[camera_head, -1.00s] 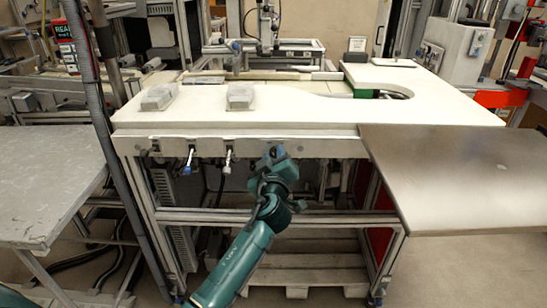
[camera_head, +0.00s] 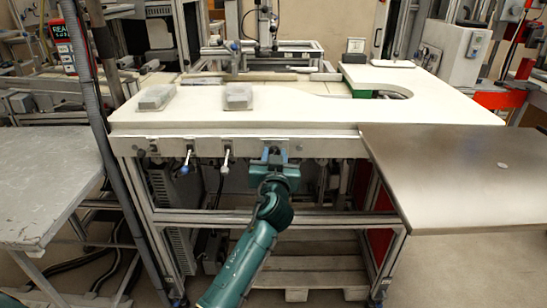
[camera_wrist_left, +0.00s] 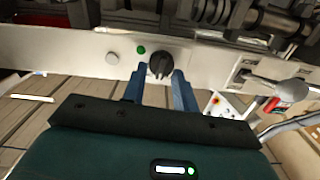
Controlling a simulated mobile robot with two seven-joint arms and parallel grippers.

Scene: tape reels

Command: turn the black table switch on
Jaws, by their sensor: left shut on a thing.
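The black table switch (camera_wrist_left: 160,64) is a round rotary knob on the pale front rail of the white table, seen in the left wrist view. In the head view my gripper hides it. My left gripper (camera_wrist_left: 159,82) has its two blue fingers on either side of the knob, shut on it. In the head view the left gripper (camera_head: 272,155) points up at the front rail below the tabletop. A dark line on the knob's face looks roughly upright, but its exact setting is too small to read. My right gripper is not in view.
A green button (camera_wrist_left: 141,50) and a white button (camera_wrist_left: 112,58) sit left of the knob. Two levers (camera_head: 226,158) hang from the rail to the left. The white tabletop (camera_head: 310,108) is above. A metal side table (camera_head: 450,180) juts out at right.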

